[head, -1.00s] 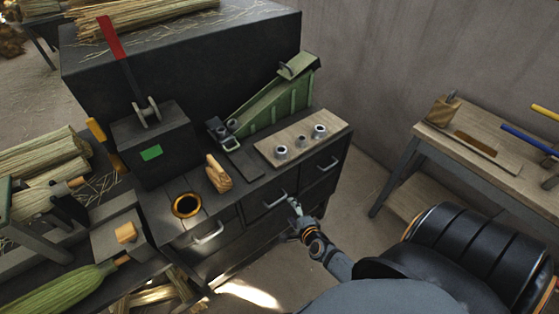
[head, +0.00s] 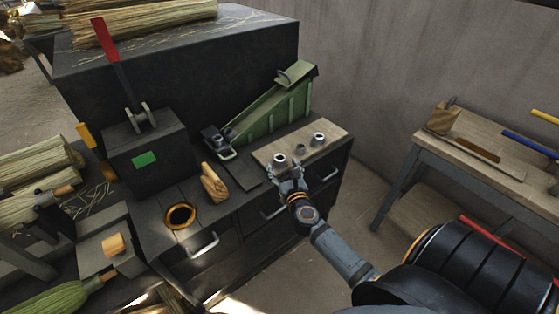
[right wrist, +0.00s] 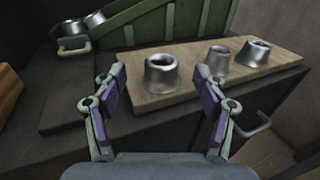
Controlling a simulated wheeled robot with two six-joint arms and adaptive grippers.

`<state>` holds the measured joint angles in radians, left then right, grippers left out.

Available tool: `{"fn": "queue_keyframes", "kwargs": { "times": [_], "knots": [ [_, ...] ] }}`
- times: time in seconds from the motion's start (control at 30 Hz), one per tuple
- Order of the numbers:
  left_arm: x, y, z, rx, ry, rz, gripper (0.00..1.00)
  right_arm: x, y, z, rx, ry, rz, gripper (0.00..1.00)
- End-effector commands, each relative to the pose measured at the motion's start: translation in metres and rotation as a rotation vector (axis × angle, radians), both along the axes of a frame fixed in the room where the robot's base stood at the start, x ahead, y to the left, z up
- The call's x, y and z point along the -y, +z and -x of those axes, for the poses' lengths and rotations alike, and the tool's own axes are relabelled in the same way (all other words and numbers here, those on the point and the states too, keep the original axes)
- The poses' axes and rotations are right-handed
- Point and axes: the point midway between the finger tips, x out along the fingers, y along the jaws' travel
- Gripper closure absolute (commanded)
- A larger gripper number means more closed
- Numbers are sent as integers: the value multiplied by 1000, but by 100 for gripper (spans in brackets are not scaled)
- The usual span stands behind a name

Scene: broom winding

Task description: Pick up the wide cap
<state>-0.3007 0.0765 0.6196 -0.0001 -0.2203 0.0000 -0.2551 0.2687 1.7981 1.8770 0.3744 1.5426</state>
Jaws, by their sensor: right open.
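Three silver metal caps stand upright on a pale wooden board (head: 318,151) on top of the dark cabinet. The left cap (head: 280,159) looks the widest and also shows in the right wrist view (right wrist: 168,73). The middle cap (head: 300,149) is narrower, and the right cap (head: 319,138) stands at the far end. My right gripper (head: 291,178) is open and empty at the board's front edge, close to the left cap. In the right wrist view its fingers (right wrist: 158,90) stand apart, with the left cap ahead between them. My left gripper is not in view.
A green sloped chute (head: 270,108) stands behind the board, with metal pieces at its lower end. A wooden piece (head: 214,183) and an orange-rimmed hole (head: 180,215) are to the left. Drawer handles (head: 203,246) stick out in front. A side table (head: 430,139) stands at right.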

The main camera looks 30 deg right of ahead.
Motion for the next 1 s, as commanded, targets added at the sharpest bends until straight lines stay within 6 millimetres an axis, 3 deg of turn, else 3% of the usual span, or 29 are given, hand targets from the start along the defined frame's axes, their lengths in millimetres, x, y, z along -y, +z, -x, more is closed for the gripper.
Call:
{"fn": "queue_keyframes", "kwargs": {
  "times": [0.1,0.33,0.63,0.93,1.0],
  "knots": [
    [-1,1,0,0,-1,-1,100,2,1,-6,2,0,2,28],
    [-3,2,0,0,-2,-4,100,16,-2,-42,1,0,3,28],
    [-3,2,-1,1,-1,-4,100,18,-3,-49,-1,0,2,28],
    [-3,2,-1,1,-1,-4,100,18,-3,-48,-1,0,2,69],
    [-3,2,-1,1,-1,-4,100,18,-3,-48,-1,0,2,72]
  ]
}}
